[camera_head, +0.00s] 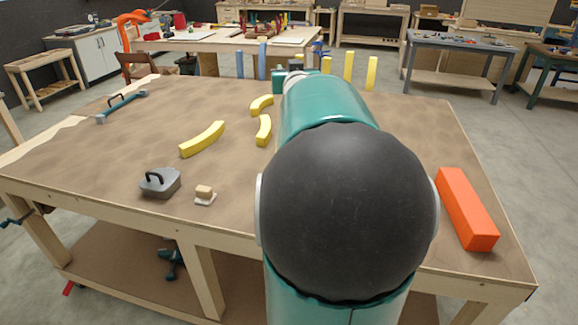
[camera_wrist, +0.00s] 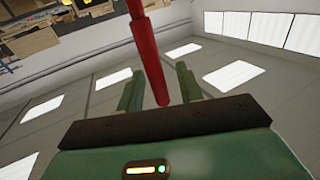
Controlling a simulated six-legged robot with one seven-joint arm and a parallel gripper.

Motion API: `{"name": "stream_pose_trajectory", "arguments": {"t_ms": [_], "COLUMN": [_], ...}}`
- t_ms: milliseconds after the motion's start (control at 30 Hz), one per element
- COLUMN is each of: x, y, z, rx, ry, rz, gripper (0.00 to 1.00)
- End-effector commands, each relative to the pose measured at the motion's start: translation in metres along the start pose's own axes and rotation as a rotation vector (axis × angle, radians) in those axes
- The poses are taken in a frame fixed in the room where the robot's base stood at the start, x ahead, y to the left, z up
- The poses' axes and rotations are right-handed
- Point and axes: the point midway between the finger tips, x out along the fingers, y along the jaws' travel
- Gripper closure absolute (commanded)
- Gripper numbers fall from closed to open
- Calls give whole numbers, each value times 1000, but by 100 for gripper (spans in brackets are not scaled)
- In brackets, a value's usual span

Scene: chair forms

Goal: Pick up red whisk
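A red rod (camera_wrist: 148,55), which looks like the handle of the red whisk, shows in the wrist view. It runs from the top edge down between my fingers and ends in a rounded tip close to the palm. The rest of it is out of frame. My gripper (camera_wrist: 158,78) has two green fingers, one on each side of the rod. They stand apart, with a visible gap on the right and a narrower one on the left. In the head view my own arm hides the fingers and the whisk.
The workbench (camera_head: 80,145) holds several yellow curved pieces (camera_head: 203,139), a grey block with a handle (camera_head: 160,183), a small tan block (camera_head: 204,191), an orange beam (camera_head: 467,208) and a blue wrench-like tool (camera_head: 123,106). Bare tabletop lies between them. Yellow posts (camera_head: 371,73) stand beyond.

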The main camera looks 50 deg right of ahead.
Motion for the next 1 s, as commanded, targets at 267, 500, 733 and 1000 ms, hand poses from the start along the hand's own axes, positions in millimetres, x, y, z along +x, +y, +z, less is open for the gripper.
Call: {"name": "stream_pose_trajectory", "arguments": {"t_ms": [267, 500, 733, 1000], "x": [-3, -2, -1, 0], "y": [1, 0, 0, -1], "z": [0, -1, -4, -34], "rx": [0, 0, 0, -2], "ry": [1, 2, 2, 5], "rz": [1, 1, 0, -1], "gripper": [87, 100, 100, 100]}}
